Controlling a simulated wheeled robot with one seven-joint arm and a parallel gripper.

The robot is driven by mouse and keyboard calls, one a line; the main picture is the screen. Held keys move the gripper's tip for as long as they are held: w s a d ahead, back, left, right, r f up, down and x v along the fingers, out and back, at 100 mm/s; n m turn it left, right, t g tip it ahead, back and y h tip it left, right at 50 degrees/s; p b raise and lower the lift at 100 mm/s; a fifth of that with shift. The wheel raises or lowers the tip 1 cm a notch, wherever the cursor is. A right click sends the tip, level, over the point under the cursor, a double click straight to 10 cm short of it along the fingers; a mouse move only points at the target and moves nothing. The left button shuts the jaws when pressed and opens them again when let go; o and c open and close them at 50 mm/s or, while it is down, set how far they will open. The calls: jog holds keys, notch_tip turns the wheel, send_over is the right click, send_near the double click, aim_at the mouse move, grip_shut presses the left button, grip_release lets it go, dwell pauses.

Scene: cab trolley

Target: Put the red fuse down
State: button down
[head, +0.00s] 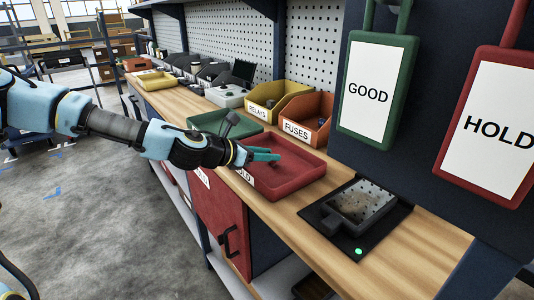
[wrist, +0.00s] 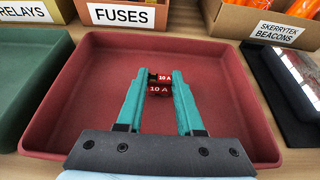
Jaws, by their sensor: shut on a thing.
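My gripper (wrist: 160,80) is shut on the red fuse (wrist: 160,89), which sits between the teal fingertips. The "10 A" mark shows twice, one above the other; I cannot tell whether a second fuse lies behind the held one. The red tray (wrist: 75,105) is below and around the fingers. In the head view my gripper (head: 277,155) is low over the red tray (head: 290,190), and the fuse cannot be made out. I cannot tell whether the fuse touches the tray floor.
A green tray (head: 212,120) adjoins on the left. Behind stand the yellow relays bin (head: 264,110) and the orange fuses bin (head: 297,130). A dark device with a perforated plate (head: 362,203) is on the right. GOOD (head: 368,90) and HOLD (head: 495,125) signs hang at the right.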

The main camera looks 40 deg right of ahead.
jog(key=shift+f, duration=0.15)
jog(key=c, duration=0.5)
grip_release()
jog(key=shift+c, duration=0.2)
